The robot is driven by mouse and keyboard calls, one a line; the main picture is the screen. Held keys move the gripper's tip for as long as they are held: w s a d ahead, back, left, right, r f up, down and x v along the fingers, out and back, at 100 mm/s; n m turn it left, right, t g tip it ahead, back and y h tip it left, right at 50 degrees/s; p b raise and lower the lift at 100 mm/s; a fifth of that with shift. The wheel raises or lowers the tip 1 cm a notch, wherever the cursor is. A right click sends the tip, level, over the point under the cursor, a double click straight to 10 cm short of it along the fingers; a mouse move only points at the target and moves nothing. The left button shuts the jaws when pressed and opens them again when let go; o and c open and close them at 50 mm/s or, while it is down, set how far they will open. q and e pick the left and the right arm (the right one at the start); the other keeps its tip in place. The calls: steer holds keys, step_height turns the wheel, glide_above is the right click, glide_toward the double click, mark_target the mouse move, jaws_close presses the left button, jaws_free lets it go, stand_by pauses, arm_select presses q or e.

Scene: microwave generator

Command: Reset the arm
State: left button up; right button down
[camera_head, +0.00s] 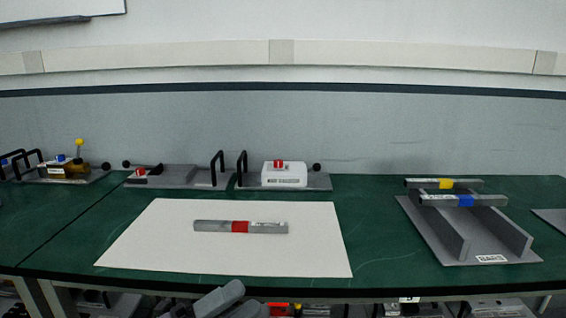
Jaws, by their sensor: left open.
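My left gripper (222,299) shows at the bottom edge, left of the middle, in front of the table's front edge. Only its grey end parts are in view; it is open and I see nothing held in it. The rest of the left arm is cut off by the frame. My right gripper is not in view. A grey bar with a red band (240,227) lies flat on a white sheet (180,258) on the green table, apart from the gripper.
A grey rack (450,228) at the right holds two bars, one with a yellow band (446,184) and one with a blue band (466,201). Devices with black handles (180,176) and a white box (284,174) stand along the back. The green table (375,250) is clear between sheet and rack.

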arm_select(q)
steer(key=s+a+f+n+t+y+p, duration=0.1)
steer(key=a+f+n+t+y, duration=0.3)
steer(key=f+n+y, duration=0.45)
steer(key=a+f+n+t+y, duration=0.3)
steer(key=a+f+n+y, duration=0.15)
steer(key=n, duration=0.75)
steer(key=s+a+f+n+g+y, duration=0.2)
steer(key=s+f+n+g, duration=0.1)
steer(key=s+f, duration=0.4)
steer(key=s+a+f+n+g+y+p, duration=0.1)
steer(key=s+a+f+n+g+y, duration=0.1)
steer(key=s+f+n, duration=0.4)
steer(key=shift+s+a+f+g+y, duration=0.35)
steer(key=shift+f+g+y, duration=0.25)
steer(key=shift+f+g, duration=0.3)
